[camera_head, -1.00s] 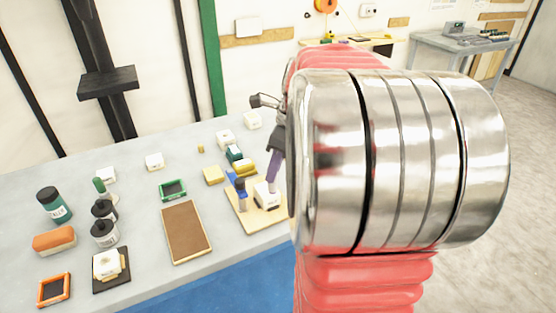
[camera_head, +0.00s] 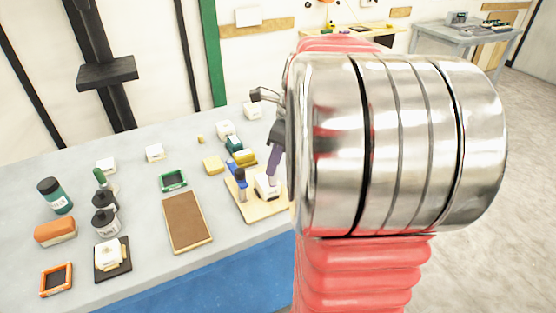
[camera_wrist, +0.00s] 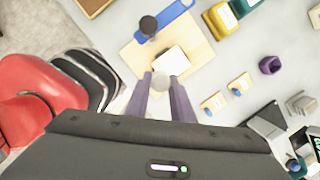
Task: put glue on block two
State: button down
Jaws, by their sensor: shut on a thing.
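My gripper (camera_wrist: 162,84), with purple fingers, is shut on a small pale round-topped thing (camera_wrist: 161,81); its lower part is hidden. In the head view my gripper (camera_head: 273,172) is over a wooden board (camera_head: 258,212), close to a white block (camera_head: 267,187). The block also shows in the wrist view (camera_wrist: 172,62), just beyond the fingertips; I cannot tell whether the held thing touches it. No number is readable, so I cannot tell which is block two. No glue is visible.
A blue tool with a dark knob (camera_head: 241,180) stands on the board beside the block. A brown panel (camera_head: 187,222), a green tray (camera_head: 173,180), dark-capped bottles (camera_head: 104,222) and an orange brush-like block (camera_head: 56,232) are to the left. Yellow and green containers (camera_head: 240,155) stand behind the board.

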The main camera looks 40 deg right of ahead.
jog(key=shift+f, duration=0.55)
dwell(0.4)
jog(key=shift+w+d, duration=0.15)
jog(key=shift+w, duration=0.4)
jog(key=shift+w+d, duration=0.15)
jog(key=shift+w, duration=0.35)
jog(key=shift+w, duration=0.1)
jog(key=shift+w+d, duration=0.3)
jog(key=shift+w, duration=0.6)
jog(key=shift+w, duration=0.15)
jog(key=shift+w+d+r, duration=0.1)
jog(key=shift+w+d, duration=0.2)
jog(key=shift+w, duration=0.6)
